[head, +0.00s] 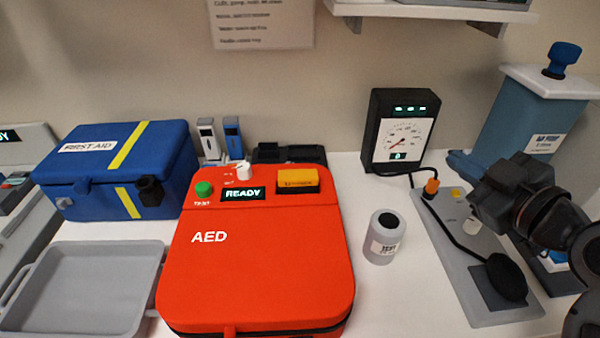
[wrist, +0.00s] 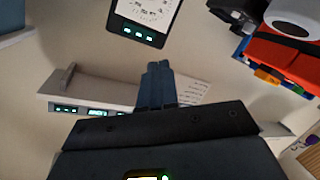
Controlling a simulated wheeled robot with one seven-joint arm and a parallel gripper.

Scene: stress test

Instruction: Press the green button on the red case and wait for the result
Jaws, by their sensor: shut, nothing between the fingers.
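The red case (head: 265,262) marked AED lies flat on the white table in the middle of the head view. Its green button (head: 203,189) is at the upper left of its top, uncovered, above a small label. Beside it a display (head: 243,194) reads READY. A white knob (head: 244,171) and a yellow block (head: 298,180) are also on the top. My gripper (head: 462,164) is at the right, well away from the button, with its fingers pointing left near the gauge box. In the wrist view its blue-grey fingers (wrist: 158,85) are together and empty.
A blue first aid box (head: 120,170) and a grey tray (head: 85,290) are left of the case. A small bottle (head: 384,237), a gauge box (head: 400,135) and a grey board with a black cable (head: 465,255) stand right of it. A shelf (head: 430,10) hangs above.

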